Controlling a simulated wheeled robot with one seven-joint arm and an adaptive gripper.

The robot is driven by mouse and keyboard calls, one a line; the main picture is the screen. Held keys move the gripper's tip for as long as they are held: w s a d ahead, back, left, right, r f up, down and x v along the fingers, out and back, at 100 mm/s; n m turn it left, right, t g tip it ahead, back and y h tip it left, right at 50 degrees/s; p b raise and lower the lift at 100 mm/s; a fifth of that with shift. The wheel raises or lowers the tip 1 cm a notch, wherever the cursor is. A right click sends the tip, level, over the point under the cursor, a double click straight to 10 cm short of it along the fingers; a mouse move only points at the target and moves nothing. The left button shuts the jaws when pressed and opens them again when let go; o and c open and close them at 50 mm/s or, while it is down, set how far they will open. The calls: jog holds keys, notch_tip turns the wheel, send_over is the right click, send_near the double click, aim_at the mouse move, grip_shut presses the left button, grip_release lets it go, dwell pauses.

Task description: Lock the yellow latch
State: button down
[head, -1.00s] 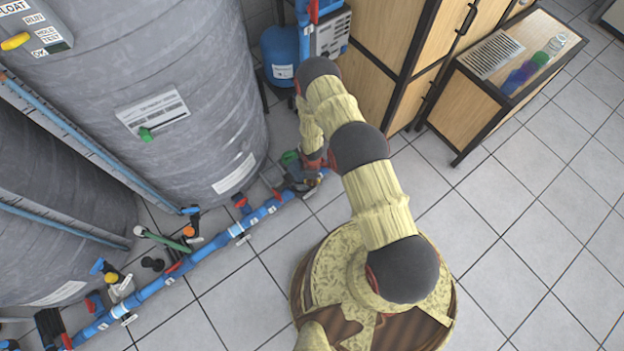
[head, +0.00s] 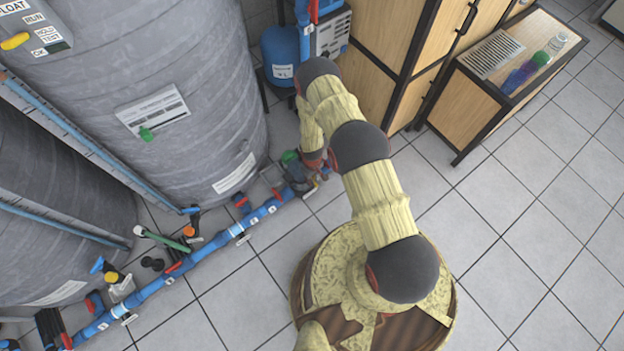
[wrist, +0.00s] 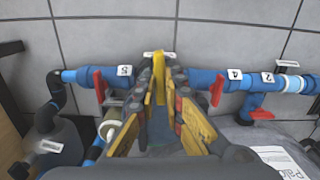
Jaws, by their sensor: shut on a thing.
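The yellow latch (wrist: 159,70) stands upright in the wrist view, between the tips of my gripper (wrist: 161,82), on the blue pipe between labels 5 and 4. My gripper is shut on it. In the head view my gripper (head: 303,178) is low at the right end of the blue pipe line, beside the large grey tank. The latch cannot be made out there; my gripper and wrist cover that spot. The latch's lower part is hidden between the fingers.
The blue pipe (head: 208,248) runs along the floor with several red-handled valves. In the wrist view, a red handle (wrist: 217,90) is close right of the fingers and another (wrist: 99,86) is to the left. The grey tank (head: 180,90) stands close. Open tiled floor lies right.

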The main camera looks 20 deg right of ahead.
jog(key=shift+m, duration=0.6)
jog(key=c, duration=1.9)
grip_release()
jog(key=shift+r, duration=0.15)
notch_tip(320, 180, up, 12)
